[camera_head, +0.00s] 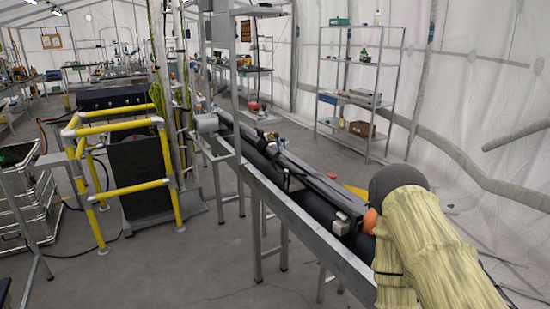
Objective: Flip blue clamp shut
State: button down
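I cannot make out a blue clamp for certain. Small metal and dark fittings (270,140) sit near the far end of a long black tube assembly (325,185), too small to tell apart. The assembly lies along a narrow metal bench (290,208). My arm (430,250), in a pale yellow sleeve with a dark grey rounded part, fills the lower right and covers the bench's near end. An orange piece (370,221) shows beside it; I cannot tell what it belongs to. My gripper's fingers do not show.
A yellow guard rail (118,122) surrounds a dark cabinet (140,178) left of the bench. Metal shelves (360,60) stand behind it at the right. Stacked cases (28,205) are at the far left. The grey floor (165,275) in front is clear.

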aim_at(276, 135)
jog(key=u, duration=0.75)
jog(key=i, duration=1.1)
jog(key=z, duration=0.4)
